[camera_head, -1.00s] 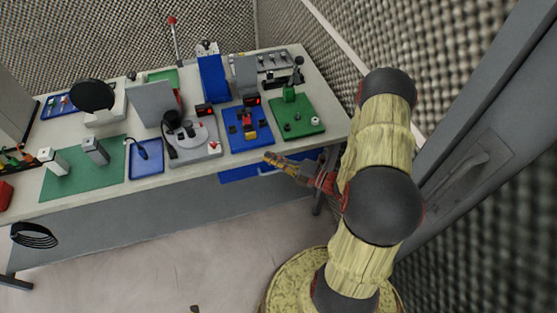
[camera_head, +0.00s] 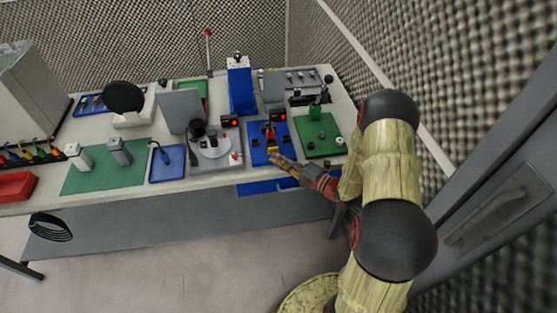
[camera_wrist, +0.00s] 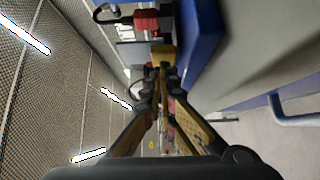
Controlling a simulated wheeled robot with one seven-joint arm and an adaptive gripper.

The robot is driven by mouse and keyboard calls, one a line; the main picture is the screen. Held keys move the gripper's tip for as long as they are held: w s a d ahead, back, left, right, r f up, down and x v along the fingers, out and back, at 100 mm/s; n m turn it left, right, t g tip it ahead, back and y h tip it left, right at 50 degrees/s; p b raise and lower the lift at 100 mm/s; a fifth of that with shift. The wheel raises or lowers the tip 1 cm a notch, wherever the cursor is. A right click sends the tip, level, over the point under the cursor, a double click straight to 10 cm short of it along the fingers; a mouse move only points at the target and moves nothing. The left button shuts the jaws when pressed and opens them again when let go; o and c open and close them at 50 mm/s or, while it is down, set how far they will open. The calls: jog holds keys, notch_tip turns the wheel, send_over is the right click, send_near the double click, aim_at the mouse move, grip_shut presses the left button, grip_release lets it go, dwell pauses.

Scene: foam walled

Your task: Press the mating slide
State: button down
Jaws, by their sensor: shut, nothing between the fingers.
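The blue fixture board (camera_head: 285,153) lies near the front edge of the bench, with a red and dark mechanism (camera_head: 269,132) standing on it. In the wrist view a yellow block (camera_wrist: 161,53) and a red ribbed part (camera_wrist: 146,20) sit beside the blue board (camera_wrist: 203,30). The yellow block looks like the mating slide, but I cannot be sure. My gripper (camera_head: 273,156) is at the front of this board, fingers together and empty. In the wrist view its fingertips (camera_wrist: 160,70) point at the yellow block, very close; I cannot tell if they touch. The fingers partly hide the block.
A green board (camera_head: 322,147) with a post and knobs lies to the right. A grey device (camera_head: 216,158) with a round dial stands to the left. A tall blue panel (camera_head: 241,92) rises behind. Free floor (camera_head: 170,255) lies in front of the bench.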

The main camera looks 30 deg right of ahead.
aim_at(275, 151)
jog(key=shift+w+d+p, duration=0.25)
jog(key=shift+w, duration=0.55)
jog(key=shift+w+d+p, duration=0.2)
jog(key=shift+w+d, duration=0.05)
jog(key=shift+w, duration=0.5)
jog(key=s, duration=0.1)
jog(key=s+p, duration=0.1)
jog(key=s, duration=0.1)
jog(key=s+p, duration=0.1)
jog(key=shift+s+a+r, duration=0.1)
jog(key=shift+s+a, duration=0.2)
jog(key=shift+s, duration=0.1)
jog(key=p+v, duration=0.1)
jog(key=v, duration=0.8)
